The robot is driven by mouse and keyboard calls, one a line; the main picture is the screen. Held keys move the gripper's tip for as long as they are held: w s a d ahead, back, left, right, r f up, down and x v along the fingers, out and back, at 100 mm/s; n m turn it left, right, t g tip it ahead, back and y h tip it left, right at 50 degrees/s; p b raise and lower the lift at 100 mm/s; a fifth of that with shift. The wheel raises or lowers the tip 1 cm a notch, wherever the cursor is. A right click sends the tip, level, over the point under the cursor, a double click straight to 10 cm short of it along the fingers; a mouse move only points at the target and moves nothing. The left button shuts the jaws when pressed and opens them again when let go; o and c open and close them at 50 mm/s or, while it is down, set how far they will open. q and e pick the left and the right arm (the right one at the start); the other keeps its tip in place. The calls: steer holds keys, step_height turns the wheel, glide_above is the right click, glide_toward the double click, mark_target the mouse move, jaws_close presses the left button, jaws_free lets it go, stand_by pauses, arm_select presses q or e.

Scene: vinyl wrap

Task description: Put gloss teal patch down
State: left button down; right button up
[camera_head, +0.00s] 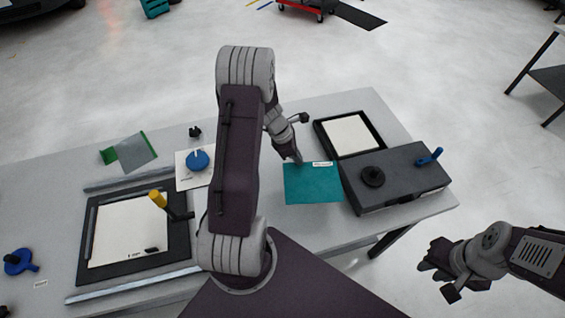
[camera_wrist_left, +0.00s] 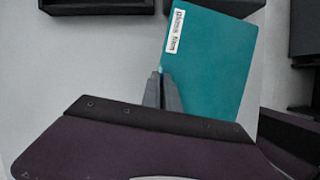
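The teal patch (camera_head: 313,185) is a flat rectangular sheet with a white label along its far edge, left of the dark grey box. It also shows in the left wrist view (camera_wrist_left: 212,62); the label's print is too blurred to read surely. My left gripper (camera_head: 297,158) is at the patch's far-left edge. In the left wrist view its fingers (camera_wrist_left: 161,78) are close together, with a bit of teal between the tips, so it looks shut on that edge. Whether the patch touches the table is unclear. My right gripper (camera_head: 430,264) hangs off the table's right side, its opening unclear.
A black-framed tray with a white panel (camera_head: 352,136) stands behind the patch. The dark grey box (camera_head: 410,178) carries a black knob and a blue-handled tool. Left are a blue round tool (camera_head: 198,160), a framed white panel (camera_head: 130,235) and a green-edged sheet (camera_head: 130,152).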

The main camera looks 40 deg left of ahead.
arm_select(q)
steer(key=d+r, duration=0.1)
steer(key=w+d, duration=0.1)
steer(key=d+r, duration=0.1)
steer(key=d, duration=0.1)
steer(key=shift+w+r, duration=0.35)
